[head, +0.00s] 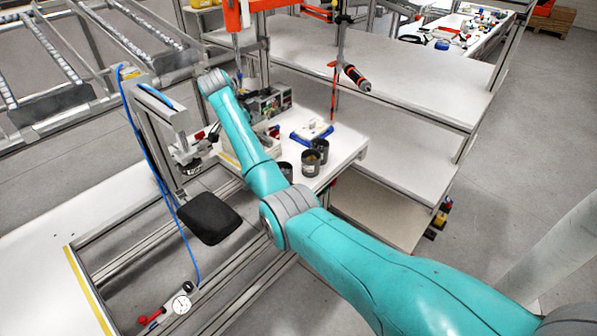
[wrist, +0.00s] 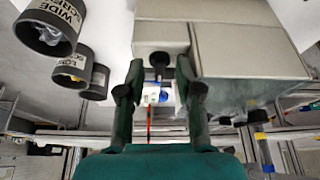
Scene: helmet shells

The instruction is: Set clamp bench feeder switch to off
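In the wrist view, a beige box-shaped unit (wrist: 240,45) fills the upper middle and right. A small black knob or lever (wrist: 159,60) stands at its lower edge; it may be the feeder switch, but its on or off position cannot be read. My gripper (wrist: 160,78) is open, with one dark green finger on each side of the black part. The fingers look apart from it, and whether either touches the unit is unclear. In the head view my teal arm reaches over the white bench (head: 347,143), and the gripper's fingers cannot be made out.
Dark cups (head: 310,163) stand on the bench beside my arm; labelled ones show in the wrist view (wrist: 48,30). A blue-and-white fixture (head: 311,132) lies behind them. A screwdriver (head: 355,78) hangs above. A black pad (head: 208,218) and grey frame stand left of my arm.

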